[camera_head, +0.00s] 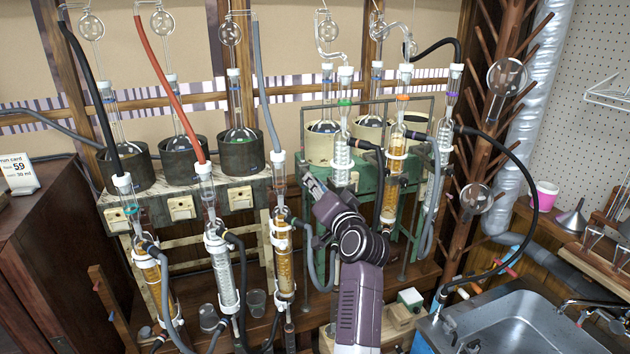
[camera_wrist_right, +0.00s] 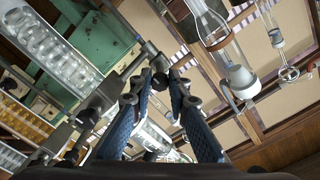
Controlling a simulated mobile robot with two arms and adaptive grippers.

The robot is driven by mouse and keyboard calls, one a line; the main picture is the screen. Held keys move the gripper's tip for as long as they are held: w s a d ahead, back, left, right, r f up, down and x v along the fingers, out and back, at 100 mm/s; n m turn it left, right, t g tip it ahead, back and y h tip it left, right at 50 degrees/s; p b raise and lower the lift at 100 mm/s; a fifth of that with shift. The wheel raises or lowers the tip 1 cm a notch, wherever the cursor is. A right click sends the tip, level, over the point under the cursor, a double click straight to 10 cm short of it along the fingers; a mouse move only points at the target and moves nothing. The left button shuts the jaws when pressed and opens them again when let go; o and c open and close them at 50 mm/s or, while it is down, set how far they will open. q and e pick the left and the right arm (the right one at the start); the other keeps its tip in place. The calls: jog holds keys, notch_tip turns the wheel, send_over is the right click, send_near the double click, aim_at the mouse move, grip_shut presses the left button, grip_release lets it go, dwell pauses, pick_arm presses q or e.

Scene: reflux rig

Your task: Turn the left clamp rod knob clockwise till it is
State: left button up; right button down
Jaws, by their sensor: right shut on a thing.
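My right gripper (camera_head: 306,170) reaches up from the bottom centre to the left edge of the green metal rig in the head view. In the right wrist view its two blue fingers (camera_wrist_right: 163,78) come together at their tips on a small grey knob (camera_wrist_right: 159,62) at the end of a clamp rod. The fingers and wrist hide the knob in the head view, and its turn angle cannot be told. A glass condenser (camera_head: 343,160) with a green joint stands just right of the fingertips. My left gripper is not in view.
The green rig (camera_head: 318,145) carries several glass columns and hoses close to my right arm. A condenser with amber liquid (camera_head: 283,255) and a grey hose stand just left of it. A steel sink (camera_head: 500,325) is at the lower right.

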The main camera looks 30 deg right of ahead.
jog(key=shift+m, duration=0.5)
jog(key=c, duration=1.8)
grip_release()
jog(key=v, duration=0.7)
jog(key=shift+s, duration=0.25)
